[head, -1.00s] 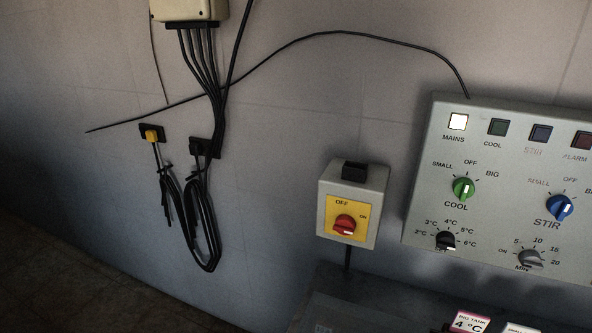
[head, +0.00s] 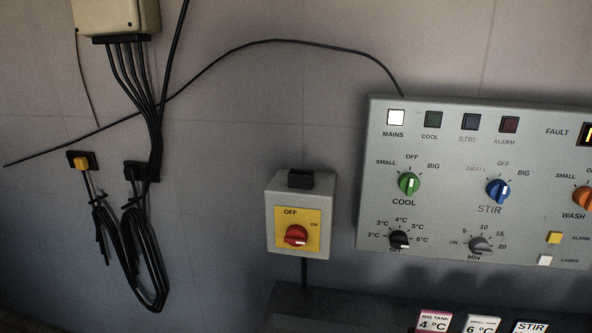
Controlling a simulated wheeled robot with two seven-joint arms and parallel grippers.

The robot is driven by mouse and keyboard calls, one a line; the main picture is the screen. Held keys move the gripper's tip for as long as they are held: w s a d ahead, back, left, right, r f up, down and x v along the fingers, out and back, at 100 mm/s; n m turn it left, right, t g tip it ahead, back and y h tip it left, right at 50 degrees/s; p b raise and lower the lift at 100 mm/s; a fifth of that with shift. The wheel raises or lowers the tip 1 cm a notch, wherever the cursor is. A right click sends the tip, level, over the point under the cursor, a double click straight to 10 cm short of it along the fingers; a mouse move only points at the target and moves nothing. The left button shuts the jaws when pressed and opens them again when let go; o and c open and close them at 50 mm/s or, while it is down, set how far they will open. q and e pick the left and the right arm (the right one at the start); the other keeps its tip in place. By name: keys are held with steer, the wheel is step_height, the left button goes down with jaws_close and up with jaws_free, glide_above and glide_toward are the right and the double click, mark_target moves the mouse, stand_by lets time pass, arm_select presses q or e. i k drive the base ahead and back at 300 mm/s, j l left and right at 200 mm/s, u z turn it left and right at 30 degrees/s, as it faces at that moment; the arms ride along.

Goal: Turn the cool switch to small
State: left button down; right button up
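The green COOL switch (head: 409,184) is a round knob on the grey control panel (head: 370,215), in the right half of the head view. SMALL is printed at its upper left, OFF above it and BIG at its upper right. A white mark shows on the knob, right of its middle; I cannot tell for certain which label it points to. The COOL lamp (head: 433,119) above it is dark. Neither of my grippers is in view.
A blue STIR knob (head: 498,190) and an orange WASH knob (head: 584,199) sit to the right. A red-knobbed switch box (head: 296,237) is left of the panel. The MAINS lamp (head: 396,117) is lit. Cables hang farther left.

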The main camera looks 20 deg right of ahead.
mark_target(408, 183)
steer(key=z, duration=1.65)
